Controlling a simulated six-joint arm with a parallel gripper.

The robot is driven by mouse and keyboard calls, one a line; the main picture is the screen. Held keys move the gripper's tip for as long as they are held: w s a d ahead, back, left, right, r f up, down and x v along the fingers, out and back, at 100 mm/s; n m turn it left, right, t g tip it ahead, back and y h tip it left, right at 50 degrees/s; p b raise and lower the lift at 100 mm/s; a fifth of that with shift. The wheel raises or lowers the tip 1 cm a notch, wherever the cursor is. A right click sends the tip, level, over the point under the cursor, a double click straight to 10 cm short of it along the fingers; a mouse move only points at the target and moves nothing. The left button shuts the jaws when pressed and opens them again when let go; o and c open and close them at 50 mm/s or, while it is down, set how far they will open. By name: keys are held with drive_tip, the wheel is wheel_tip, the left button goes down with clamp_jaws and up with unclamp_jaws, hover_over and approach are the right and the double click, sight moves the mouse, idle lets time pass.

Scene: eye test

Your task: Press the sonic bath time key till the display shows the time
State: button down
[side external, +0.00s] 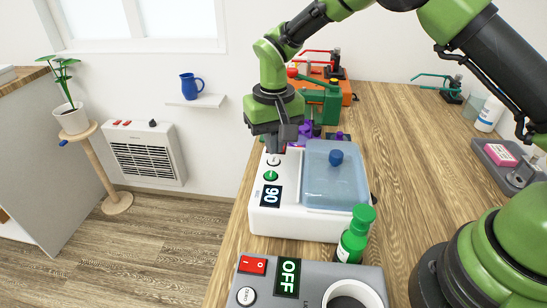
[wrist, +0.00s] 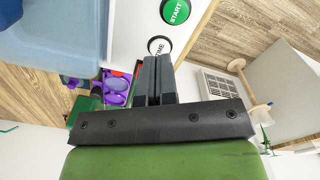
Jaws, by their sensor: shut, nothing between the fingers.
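The sonic bath (side external: 290,222) is a white box with a blue see-through lid (side external: 335,180) on the wooden bench. Behind the display sit the green START key (side external: 270,175) and the white time key (side external: 273,161). In the wrist view the START key (wrist: 176,10) is clear, and the time key (wrist: 158,45) is partly hidden by my fingers. My gripper (side external: 275,151) is shut and empty, pointing down at the time key; it also shows in the wrist view (wrist: 157,58). I cannot tell whether the fingertips touch the key.
A green bottle (side external: 355,235) stands by the bath's front right corner. A grey device (side external: 309,276) with an OFF display is in front. Purple items (side external: 308,130) and an orange box (side external: 345,91) are behind the bath. Bench (side external: 395,135) to the right is mostly clear.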

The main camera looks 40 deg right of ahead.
drive_tip(key=shift+f, duration=1.1)
idle(0.4)
drive_tip(key=shift+r, duration=4)
